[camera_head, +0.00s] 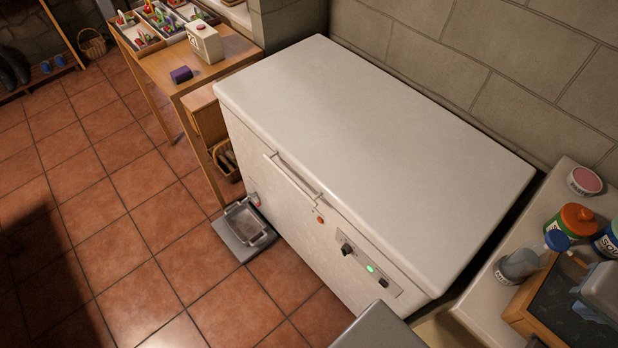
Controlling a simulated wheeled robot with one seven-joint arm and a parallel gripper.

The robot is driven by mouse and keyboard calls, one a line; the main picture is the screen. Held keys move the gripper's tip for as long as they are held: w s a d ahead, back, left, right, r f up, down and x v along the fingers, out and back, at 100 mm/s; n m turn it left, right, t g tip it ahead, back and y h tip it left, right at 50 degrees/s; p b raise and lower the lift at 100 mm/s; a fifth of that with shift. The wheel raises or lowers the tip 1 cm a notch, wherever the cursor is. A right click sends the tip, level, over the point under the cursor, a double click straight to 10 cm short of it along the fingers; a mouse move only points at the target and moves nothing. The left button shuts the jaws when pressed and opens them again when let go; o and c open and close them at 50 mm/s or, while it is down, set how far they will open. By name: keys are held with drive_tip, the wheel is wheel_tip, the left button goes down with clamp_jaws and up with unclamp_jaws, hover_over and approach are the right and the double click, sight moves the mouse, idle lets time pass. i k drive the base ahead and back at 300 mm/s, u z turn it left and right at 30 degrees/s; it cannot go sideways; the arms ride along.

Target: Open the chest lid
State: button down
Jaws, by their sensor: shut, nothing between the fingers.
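The chest is a white chest freezer (270,212) in the middle of the head view, standing against a block wall. Its white lid (375,150) lies flat and closed on the body. A long bar handle (293,180) runs along the lid's front edge. Below it are a small red-orange round part (320,219) and a control strip (370,268) with dark knobs and a green light. Nothing lies on the lid. My gripper is not in view, so its place relative to the handle cannot be told.
A grey scale-like platform with a tray (247,226) stands on the floor by the freezer's front. A wooden table (225,62) with a carton (205,43) is at left. A cluttered pale counter (487,297) is at right. The tiled floor (130,240) is mostly clear.

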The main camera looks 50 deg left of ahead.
sight(427, 187)
drive_tip(key=z, duration=0.4)
drive_tip(key=k, duration=1.7)
drive_tip(key=u, duration=1.45)
drive_tip(key=i, duration=1)
drive_tip(key=z, duration=0.05)
